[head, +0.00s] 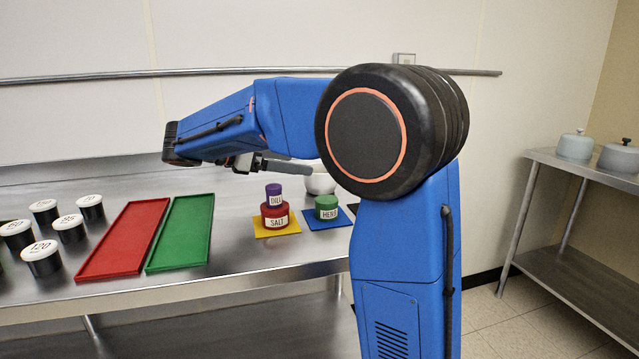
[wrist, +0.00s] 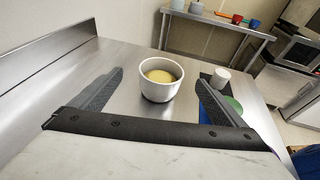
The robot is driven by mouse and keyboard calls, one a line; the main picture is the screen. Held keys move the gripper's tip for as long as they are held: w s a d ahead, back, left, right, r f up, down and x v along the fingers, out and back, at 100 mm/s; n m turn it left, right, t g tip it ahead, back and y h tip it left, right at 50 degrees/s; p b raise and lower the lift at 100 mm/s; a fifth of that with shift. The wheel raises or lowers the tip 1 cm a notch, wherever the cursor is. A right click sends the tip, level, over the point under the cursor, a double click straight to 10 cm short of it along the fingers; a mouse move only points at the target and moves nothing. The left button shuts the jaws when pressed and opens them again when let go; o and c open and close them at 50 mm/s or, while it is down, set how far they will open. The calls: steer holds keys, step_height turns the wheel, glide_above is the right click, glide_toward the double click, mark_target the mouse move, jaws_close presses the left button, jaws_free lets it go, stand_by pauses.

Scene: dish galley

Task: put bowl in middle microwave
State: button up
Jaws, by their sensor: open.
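A white bowl (wrist: 160,93) with something yellow inside stands upright on the steel counter, ahead of my gripper (wrist: 160,80) in the wrist view. My gripper is open and empty, with one finger to the left of the bowl and one to the right. In the head view the bowl (head: 320,184) is partly hidden by my arm, and my gripper (head: 282,165) points toward it from the left. A steel appliance with a dark door (wrist: 297,52) shows at the right of the wrist view; I cannot tell whether it is the middle microwave.
A dill jar (head: 274,190) sits on a salt jar (head: 275,214) on a yellow mat (head: 262,231). A herb jar (head: 327,206) is on a blue mat (head: 330,221). Red (head: 122,240) and green (head: 181,235) trays and several white-lidded jars are left. Lidded pots stand right.

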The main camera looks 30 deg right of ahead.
steer(key=x, duration=0.4)
steer(key=shift+d, duration=0.15)
steer(key=shift+s+f+x, duration=0.1)
steer(key=shift+f+x, duration=0.05)
steer(key=shift+x, duration=1.15)
steer(key=shift+s+f+x, duration=0.15)
steer(key=shift+f+x, duration=0.05)
steer(key=shift+x, duration=1.1)
steer(key=shift+r, duration=0.1)
steer(key=c, duration=1.6)
step_height(320, 180, up, 10)
